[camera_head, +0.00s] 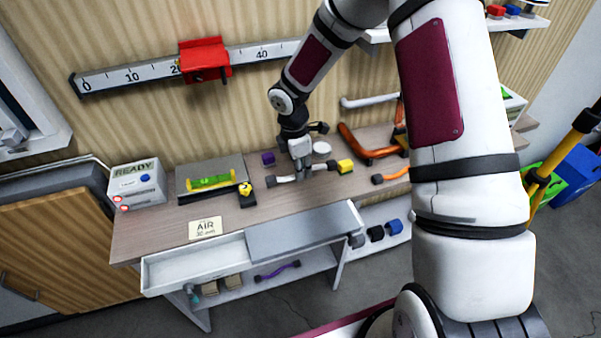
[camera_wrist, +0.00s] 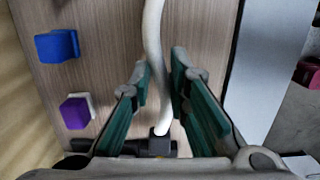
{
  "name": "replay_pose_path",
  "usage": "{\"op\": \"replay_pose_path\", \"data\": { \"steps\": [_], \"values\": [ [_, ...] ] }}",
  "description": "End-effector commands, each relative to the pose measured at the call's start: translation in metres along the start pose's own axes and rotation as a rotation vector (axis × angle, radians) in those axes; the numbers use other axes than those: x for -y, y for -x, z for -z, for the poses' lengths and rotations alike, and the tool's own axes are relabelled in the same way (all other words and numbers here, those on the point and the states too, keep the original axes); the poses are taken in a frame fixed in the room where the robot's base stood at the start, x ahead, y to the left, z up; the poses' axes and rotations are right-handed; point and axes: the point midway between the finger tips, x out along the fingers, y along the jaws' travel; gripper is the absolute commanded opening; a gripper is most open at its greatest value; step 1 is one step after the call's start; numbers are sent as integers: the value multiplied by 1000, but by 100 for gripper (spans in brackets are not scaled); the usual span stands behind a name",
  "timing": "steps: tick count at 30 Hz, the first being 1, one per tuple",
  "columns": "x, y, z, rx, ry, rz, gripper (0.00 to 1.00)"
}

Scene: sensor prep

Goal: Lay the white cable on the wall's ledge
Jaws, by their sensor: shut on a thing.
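The white cable (camera_head: 285,179) is at table height near the middle of the wooden worktop (camera_head: 180,218), with a dark connector at each end. My gripper (camera_head: 302,174) points down and is shut on the cable. In the wrist view the cable (camera_wrist: 153,40) runs between the green finger pads (camera_wrist: 160,68), with a black connector (camera_wrist: 162,145) close to the palm. I cannot tell whether the cable touches the worktop. A white wall ledge (camera_head: 513,23) at the upper right bears small coloured blocks. My arm hides part of it.
A purple block (camera_head: 268,158), white disc (camera_head: 321,148) and yellow block (camera_head: 345,166) stand near the gripper. Orange cables (camera_head: 392,175) lie right. A level (camera_head: 210,183), tape measure (camera_head: 247,195) and READY box (camera_head: 138,184) stand left. A drawer (camera_head: 195,265) is open in front.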

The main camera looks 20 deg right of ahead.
Motion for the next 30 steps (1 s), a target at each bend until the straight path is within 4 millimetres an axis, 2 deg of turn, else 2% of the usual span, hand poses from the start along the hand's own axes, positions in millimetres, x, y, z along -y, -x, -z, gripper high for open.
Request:
{"op": "replay_pose_path", "data": {
  "steps": [6,12,15,27,28,30],
  "values": [
    [-17,-2,-2,-1,-3,0,0],
    [-14,-29,2,-1,-1,4,0],
    [-15,-35,3,-1,0,1,0],
    [-16,-40,3,0,0,0,0],
    [-15,-40,3,0,-1,0,23],
    [-15,-39,3,0,-1,0,36]
  ]
}}
